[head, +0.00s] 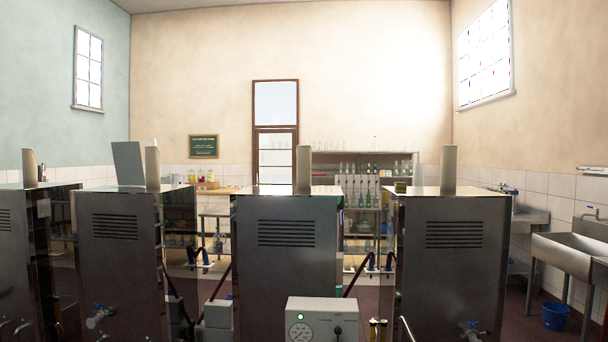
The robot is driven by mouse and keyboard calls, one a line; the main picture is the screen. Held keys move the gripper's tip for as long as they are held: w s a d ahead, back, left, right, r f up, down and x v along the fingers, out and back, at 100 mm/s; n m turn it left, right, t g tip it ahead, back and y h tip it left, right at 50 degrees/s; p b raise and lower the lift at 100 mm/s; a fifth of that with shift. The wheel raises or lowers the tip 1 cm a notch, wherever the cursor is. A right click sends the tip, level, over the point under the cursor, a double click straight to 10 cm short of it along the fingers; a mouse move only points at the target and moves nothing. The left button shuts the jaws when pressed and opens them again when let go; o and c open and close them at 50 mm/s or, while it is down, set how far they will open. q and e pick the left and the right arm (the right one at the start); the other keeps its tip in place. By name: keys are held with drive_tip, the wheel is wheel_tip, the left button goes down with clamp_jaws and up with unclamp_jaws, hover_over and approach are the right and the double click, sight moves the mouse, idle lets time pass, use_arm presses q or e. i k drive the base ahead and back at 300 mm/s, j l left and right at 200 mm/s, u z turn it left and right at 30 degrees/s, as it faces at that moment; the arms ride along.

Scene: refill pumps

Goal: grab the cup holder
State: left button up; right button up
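I cannot pick out a cup holder with certainty in the head view. A small dark greenish-gold box (400,187) sits on top of the right steel cabinet (453,245), at its left corner; it is too small to tell what it is. Two short brass-coloured cylinders (378,329) stand low between the middle and right cabinets, cut off by the bottom edge. Neither of my grippers shows in this view.
Several tall steel cabinets stand in a row before me, including the middle one (287,265) and a left one (115,260). A light grey gauge box (322,315) is in front. A sink (575,250) and blue bucket (555,316) are right. Shelves with bottles (362,190) stand behind.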

sight(303, 152)
drive_tip(key=u, duration=0.55)
drive_tip(key=i+j+u, duration=0.3)
drive_tip(key=i, duration=0.3)
drive_tip(key=i+l+u, duration=0.1)
drive_tip(key=i+u, duration=0.2)
drive_tip(key=i, duration=2.6)
drive_tip(key=i+z, duration=0.25)
drive_tip(key=i, duration=0.25)
drive_tip(key=i+j+z, duration=0.25)
drive_tip(key=i, duration=0.25)
drive_tip(key=i+j+z, duration=0.25)
drive_tip(key=i, duration=0.25)
drive_tip(key=z, duration=1.85)
